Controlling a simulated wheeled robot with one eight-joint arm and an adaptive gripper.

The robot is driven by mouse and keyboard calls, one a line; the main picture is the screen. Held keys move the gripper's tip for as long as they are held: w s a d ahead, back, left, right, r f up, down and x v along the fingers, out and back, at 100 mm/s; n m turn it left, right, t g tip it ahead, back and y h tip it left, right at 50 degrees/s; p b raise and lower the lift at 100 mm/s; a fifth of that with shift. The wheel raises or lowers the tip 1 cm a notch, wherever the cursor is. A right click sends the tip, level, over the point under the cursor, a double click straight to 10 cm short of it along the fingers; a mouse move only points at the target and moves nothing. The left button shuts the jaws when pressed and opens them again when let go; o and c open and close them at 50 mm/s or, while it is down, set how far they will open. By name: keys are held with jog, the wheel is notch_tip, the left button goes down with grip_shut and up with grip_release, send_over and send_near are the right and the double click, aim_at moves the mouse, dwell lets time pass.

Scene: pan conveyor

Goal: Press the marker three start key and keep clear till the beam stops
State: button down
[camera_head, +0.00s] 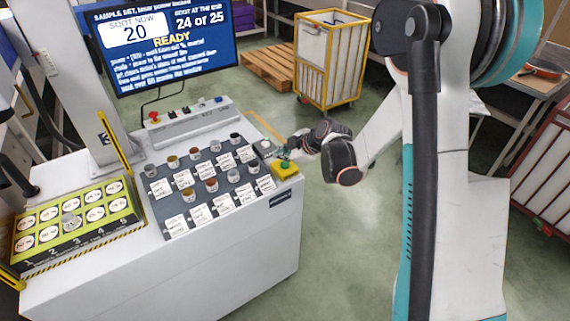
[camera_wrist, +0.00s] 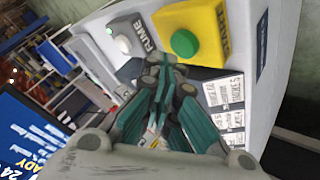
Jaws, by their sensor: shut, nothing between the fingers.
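The start key is a green button (camera_wrist: 184,43) on a yellow box (camera_wrist: 213,30) marked START in the wrist view. In the head view the yellow box (camera_head: 285,171) sits at the right corner of the white machine's top. My gripper (camera_wrist: 165,70) is shut and empty, its fingertips just short of the yellow box in the wrist view. In the head view my gripper (camera_head: 285,156) is over the box's back edge; whether it touches cannot be told. The screen (camera_head: 165,45) reads READY, "spot now 20" and "24 of 25".
A grey FUME box (camera_wrist: 128,40) with a pale button stands beside the yellow box. Several small cups (camera_head: 188,194) and label cards stand on the dark tray (camera_head: 165,211). A yellow-green numbered plate (camera_head: 75,248) lies left, beside the upright column (camera_head: 88,120). A yellow cart (camera_head: 328,60) stands behind.

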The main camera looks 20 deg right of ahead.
aim_at(284, 165)
jog(key=shift+f, duration=0.1)
jog(key=shift+f+b, duration=0.3)
jog(key=shift+f, duration=0.05)
jog(key=shift+f, duration=0.4)
dwell(0.9)
dwell(0.3)
jog(key=shift+r+p, duration=0.5)
jog(key=shift+r, duration=0.35)
jog(key=shift+r, duration=0.1)
jog(key=shift+r+p, duration=1.6)
jog(key=shift+r, duration=0.85)
